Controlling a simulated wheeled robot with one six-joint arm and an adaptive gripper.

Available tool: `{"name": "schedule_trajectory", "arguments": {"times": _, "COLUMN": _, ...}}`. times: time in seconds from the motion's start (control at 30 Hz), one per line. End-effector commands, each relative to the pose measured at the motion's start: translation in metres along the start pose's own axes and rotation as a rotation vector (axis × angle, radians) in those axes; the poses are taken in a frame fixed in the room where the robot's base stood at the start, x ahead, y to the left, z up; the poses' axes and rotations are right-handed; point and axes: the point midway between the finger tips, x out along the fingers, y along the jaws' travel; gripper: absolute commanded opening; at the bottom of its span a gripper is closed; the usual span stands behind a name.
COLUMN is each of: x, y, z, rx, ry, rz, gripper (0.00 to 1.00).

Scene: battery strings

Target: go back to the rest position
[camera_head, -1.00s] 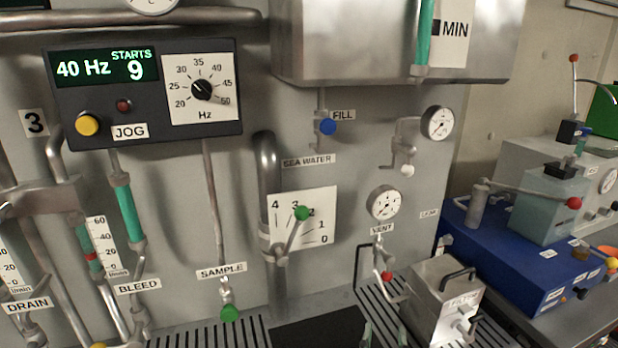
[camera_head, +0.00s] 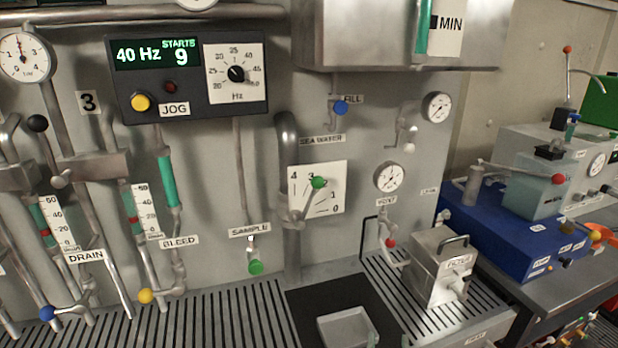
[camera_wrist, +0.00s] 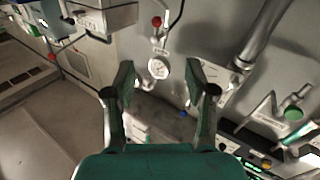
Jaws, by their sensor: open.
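My gripper (camera_wrist: 160,78) shows in the wrist view, its two dark green fingers spread apart with nothing between them. It points toward the grey panel, with a round gauge (camera_wrist: 158,68) seen beyond the gap. I cannot tell its distance from the panel. In the head view my gripper does not show. The rest position itself is not marked in either view.
The panel carries a jog box (camera_head: 190,75), a green-knobbed lever (camera_head: 318,183) and a sample valve (camera_head: 256,267). A filter box (camera_head: 440,266) and a shallow tray (camera_head: 347,328) stand below. A blue unit (camera_head: 510,228) is at right. The slatted bench (camera_head: 225,310) is largely clear.

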Motion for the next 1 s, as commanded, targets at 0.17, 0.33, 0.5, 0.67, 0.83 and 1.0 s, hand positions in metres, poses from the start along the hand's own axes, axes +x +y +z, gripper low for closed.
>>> {"name": "schedule_trajectory", "arguments": {"times": 0.17, "x": -0.021, "y": 0.004, "z": 0.022, "rx": -0.016, "ry": -0.029, "rz": -0.039, "gripper": 0.55}}
{"name": "schedule_trajectory", "arguments": {"times": 0.33, "x": -0.048, "y": 0.009, "z": 0.047, "rx": -0.030, "ry": -0.063, "rz": -0.088, "gripper": 0.55}}
{"name": "schedule_trajectory", "arguments": {"times": 0.5, "x": -0.096, "y": 0.018, "z": 0.079, "rx": -0.039, "ry": -0.113, "rz": -0.158, "gripper": 0.55}}
{"name": "schedule_trajectory", "arguments": {"times": 0.67, "x": -0.148, "y": 0.028, "z": 0.102, "rx": -0.033, "ry": -0.155, "rz": -0.220, "gripper": 0.55}}
{"name": "schedule_trajectory", "arguments": {"times": 0.83, "x": -0.203, "y": 0.040, "z": 0.116, "rx": -0.013, "ry": -0.193, "rz": -0.267, "gripper": 0.55}}
{"name": "schedule_trajectory", "arguments": {"times": 1.0, "x": -0.257, "y": 0.055, "z": 0.118, "rx": 0.015, "ry": -0.223, "rz": -0.293, "gripper": 0.55}}
